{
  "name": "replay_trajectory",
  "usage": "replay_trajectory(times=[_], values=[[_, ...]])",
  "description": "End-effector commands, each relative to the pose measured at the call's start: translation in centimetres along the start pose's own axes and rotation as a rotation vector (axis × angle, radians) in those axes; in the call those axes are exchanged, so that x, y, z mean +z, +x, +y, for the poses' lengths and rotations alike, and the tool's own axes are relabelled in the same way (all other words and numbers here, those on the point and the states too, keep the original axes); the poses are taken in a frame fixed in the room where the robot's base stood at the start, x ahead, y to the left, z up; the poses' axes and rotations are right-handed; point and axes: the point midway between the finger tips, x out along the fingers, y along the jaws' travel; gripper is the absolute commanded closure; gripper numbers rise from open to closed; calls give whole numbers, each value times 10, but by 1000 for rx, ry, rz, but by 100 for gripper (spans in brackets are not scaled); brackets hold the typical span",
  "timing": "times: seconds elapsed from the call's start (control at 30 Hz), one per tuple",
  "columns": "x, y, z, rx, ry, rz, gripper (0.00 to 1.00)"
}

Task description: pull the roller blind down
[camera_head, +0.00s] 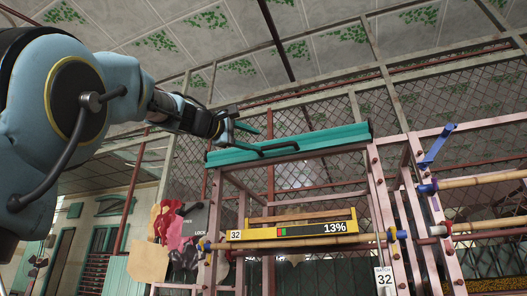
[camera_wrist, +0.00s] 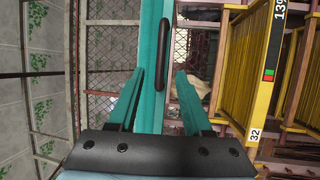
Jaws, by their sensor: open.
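The rolled-up roller blind shows as a long teal bar (camera_head: 325,139) across the top of a pink frame. A dark handle (camera_head: 280,148) runs along its lower front. In the wrist view the teal bar (camera_wrist: 150,42) runs up the picture, and the dark handle (camera_wrist: 161,45) lies beyond the fingertips. My gripper (camera_head: 243,134) is at the left end of the bar, in front of it. In the wrist view my gripper (camera_wrist: 160,72) has its teal fingers spread, with nothing between them. The handle appears apart from the fingers; the exact gap is hard to tell.
Below the blind, a yellow tray (camera_head: 293,230) marked 32 and 13% sits inside the pink frame (camera_head: 379,185). A bamboo pole (camera_head: 300,243) crosses in front. Another frame with a blue lever (camera_head: 437,146) stands at right.

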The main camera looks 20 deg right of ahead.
Motion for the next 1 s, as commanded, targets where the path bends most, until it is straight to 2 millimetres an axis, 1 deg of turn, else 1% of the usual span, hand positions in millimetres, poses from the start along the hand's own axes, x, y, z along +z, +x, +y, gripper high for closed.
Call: replay_trajectory(times=[0.03, 0.3, 0.4, 0.5, 0.6, 0.7, 0.97, 1.0], values=[[0, 8, 3, -2, -2, -2, 50], [-2, 59, 4, -5, -2, -1, 50], [-1, 75, 2, -5, -3, 0, 50], [-2, 88, 2, -4, -1, 0, 50], [-1, 95, 0, -4, -1, 1, 50], [-1, 99, -1, -4, 0, 2, 50], [-1, 100, -2, -4, 1, 2, 50], [-1, 100, -2, -4, 1, 2, 54]])
